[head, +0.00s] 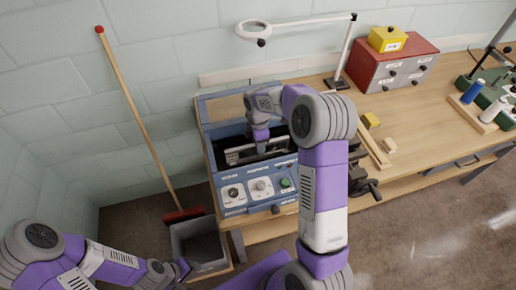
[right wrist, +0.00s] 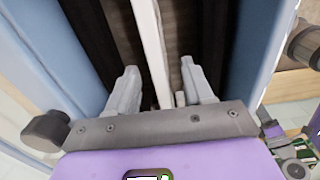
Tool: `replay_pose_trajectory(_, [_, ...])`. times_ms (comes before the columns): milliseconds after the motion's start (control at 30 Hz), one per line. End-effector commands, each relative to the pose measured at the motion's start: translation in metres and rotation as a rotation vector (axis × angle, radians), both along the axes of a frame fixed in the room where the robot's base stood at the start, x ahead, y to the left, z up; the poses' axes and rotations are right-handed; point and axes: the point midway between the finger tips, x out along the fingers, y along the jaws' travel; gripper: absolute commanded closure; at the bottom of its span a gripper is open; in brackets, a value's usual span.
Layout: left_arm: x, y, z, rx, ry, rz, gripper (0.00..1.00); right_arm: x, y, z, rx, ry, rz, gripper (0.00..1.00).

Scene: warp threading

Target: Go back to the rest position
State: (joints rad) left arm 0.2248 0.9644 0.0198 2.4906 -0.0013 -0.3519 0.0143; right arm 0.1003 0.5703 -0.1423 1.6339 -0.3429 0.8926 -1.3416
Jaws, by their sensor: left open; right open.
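My right gripper (head: 261,146) reaches down into the open top of a blue machine (head: 206,150) with dials and a green button on its front panel. In the right wrist view the gripper's two fingers (right wrist: 161,88) stand apart. A pale upright bar (right wrist: 152,50) runs through the gap between them; I cannot tell if either finger touches it. Dark slots flank the bar. My left gripper (head: 182,268) is low at the lower left, beside a grey bin (head: 222,262); its fingertips are small in view.
A wooden workbench (head: 440,110) extends right, with a red box (head: 395,70), a yellow box (head: 388,39), a ring lamp (head: 255,30) and thread spools (head: 472,92). A red-tipped broom (head: 137,95) leans on the wall at left. Floor at lower right is clear.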

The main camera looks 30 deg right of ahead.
Motion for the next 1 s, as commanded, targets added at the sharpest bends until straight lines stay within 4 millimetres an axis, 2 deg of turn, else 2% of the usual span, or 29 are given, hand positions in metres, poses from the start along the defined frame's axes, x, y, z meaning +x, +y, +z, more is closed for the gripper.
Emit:
replay_pose_trajectory(100, [0.000,0.000,0.001,0.000,0.000,0.000,0.57,0.001,0.000,0.020,0.000,-0.003,0.001,0.49])
replay_pose_trajectory(200, [0.000,0.000,0.002,0.000,0.000,0.000,0.57,0.000,0.001,0.029,0.001,-0.001,0.001,0.49])
replay_pose_trajectory(533, [0.000,0.000,0.005,0.000,0.000,0.000,0.57,0.000,0.001,0.037,0.000,0.000,0.001,0.49])
replay_pose_trajectory(833, [0.000,0.000,0.058,0.000,0.000,0.000,0.57,0.000,0.001,0.090,0.000,0.000,0.001,0.49])
replay_pose_trajectory(1000, [0.000,0.000,0.078,0.000,0.000,0.000,0.57,0.000,0.001,0.110,0.000,0.000,0.001,0.49])
